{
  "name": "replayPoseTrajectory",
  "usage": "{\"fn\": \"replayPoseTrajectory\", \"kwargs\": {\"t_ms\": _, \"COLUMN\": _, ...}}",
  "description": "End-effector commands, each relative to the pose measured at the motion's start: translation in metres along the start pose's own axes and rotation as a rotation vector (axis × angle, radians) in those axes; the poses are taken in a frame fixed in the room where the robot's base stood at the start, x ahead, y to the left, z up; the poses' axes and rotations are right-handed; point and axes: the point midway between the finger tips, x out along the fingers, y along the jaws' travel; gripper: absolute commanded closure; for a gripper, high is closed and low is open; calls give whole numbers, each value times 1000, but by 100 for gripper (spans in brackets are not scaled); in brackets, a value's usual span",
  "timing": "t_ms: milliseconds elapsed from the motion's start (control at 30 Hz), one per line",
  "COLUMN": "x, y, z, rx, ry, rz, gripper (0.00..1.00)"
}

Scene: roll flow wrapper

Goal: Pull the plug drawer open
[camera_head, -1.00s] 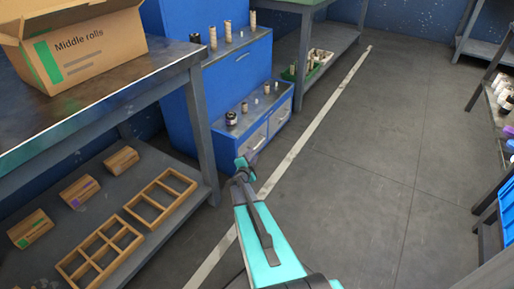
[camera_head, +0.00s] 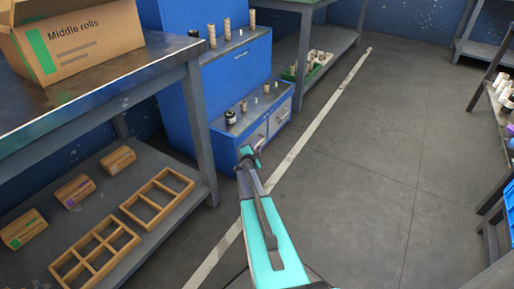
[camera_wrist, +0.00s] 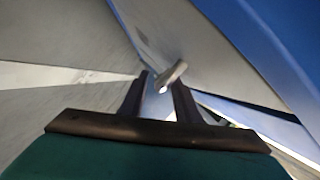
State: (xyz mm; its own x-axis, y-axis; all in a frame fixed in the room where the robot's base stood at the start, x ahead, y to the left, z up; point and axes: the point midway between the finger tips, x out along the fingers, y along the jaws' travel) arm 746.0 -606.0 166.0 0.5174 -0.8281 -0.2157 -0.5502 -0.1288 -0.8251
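A low blue cabinet (camera_head: 222,138) has two grey-fronted drawers side by side, both looking closed. My gripper (camera_head: 247,154) is in front of the left drawer (camera_head: 262,130) and hides part of its front. The right drawer (camera_head: 280,117) is clear of my arm. No label on either is readable, so I cannot tell which is the plug drawer. In the wrist view my gripper (camera_wrist: 162,92) has its two dark fingers apart. A short metal handle (camera_wrist: 174,74) shows at the fingertips against a grey front; I cannot tell whether they touch it.
Small rolls and a dark jar (camera_head: 231,117) stand on the low cabinet top. A workbench (camera_head: 130,85) with a "Middle rolls" box (camera_head: 85,40) and a lower shelf with wooden frames (camera_head: 95,250) is on the left. The floor (camera_head: 370,170) to the right is open.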

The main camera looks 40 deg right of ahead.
Motion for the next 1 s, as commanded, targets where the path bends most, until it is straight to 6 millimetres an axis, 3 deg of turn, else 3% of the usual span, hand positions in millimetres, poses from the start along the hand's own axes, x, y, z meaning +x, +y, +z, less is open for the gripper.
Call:
{"fn": "replayPoseTrajectory", "kwargs": {"t_ms": 400, "x": 4, "y": -1, "z": 0, "rx": 0, "ry": -1, "rz": 0, "gripper": 71}}
{"fn": "replayPoseTrajectory", "kwargs": {"t_ms": 600, "x": 4, "y": -1, "z": 1, "rx": 0, "ry": -1, "rz": 0, "gripper": 100}}
{"fn": "replayPoseTrajectory", "kwargs": {"t_ms": 1000, "x": 7, "y": -1, "z": 0, "rx": -1, "ry": 0, "rz": 0, "gripper": 100}}
